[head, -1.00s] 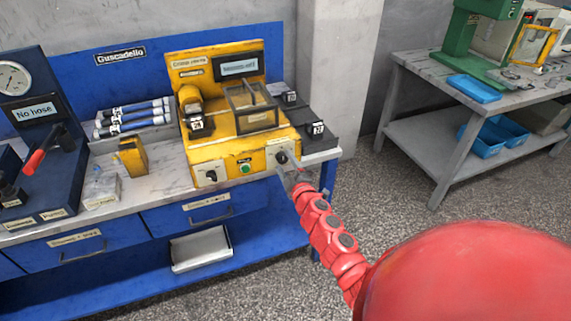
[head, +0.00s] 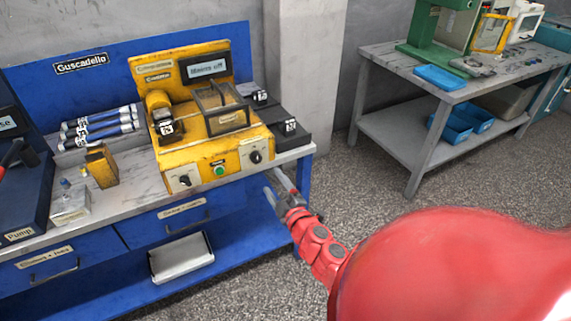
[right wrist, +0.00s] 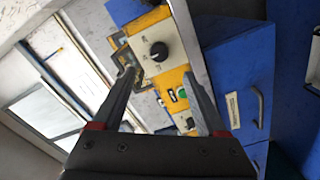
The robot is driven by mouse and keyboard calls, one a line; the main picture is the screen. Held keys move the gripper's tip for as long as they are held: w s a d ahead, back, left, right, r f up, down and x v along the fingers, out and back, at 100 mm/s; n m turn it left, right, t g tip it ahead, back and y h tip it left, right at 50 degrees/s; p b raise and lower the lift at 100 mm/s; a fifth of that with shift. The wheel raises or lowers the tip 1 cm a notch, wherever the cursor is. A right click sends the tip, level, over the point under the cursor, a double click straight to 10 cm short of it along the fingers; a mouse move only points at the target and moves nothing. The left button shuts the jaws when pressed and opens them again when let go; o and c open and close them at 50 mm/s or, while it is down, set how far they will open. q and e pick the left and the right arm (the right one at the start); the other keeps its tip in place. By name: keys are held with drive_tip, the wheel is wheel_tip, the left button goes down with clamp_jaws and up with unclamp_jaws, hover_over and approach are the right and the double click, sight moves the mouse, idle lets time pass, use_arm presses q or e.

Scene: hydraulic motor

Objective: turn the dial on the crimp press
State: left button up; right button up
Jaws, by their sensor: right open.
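The yellow crimp press (head: 212,140) stands on the blue bench. Its front has a black dial on a white plate at the right (head: 254,157), another dial at the left (head: 184,181) and a green button (head: 219,170) between them. My right gripper (head: 270,183) is open and empty, just below and right of the right dial, apart from it. In the right wrist view, a black dial with a white mark (right wrist: 159,51) shows ahead, between and beyond the open fingers (right wrist: 160,76). My left gripper is not in view.
The press carries a display (head: 206,67) that seems to read "Mains off" and a clear guard box (head: 222,107). Black blocks (head: 288,133) stand at its right. The bench edge and drawers (head: 185,215) lie below the front. Open floor separates a grey table (head: 385,90).

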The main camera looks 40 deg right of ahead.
drive_tip(key=v, duration=0.6)
drive_tip(key=shift+s, duration=0.35)
drive_tip(key=shift+a, duration=0.15)
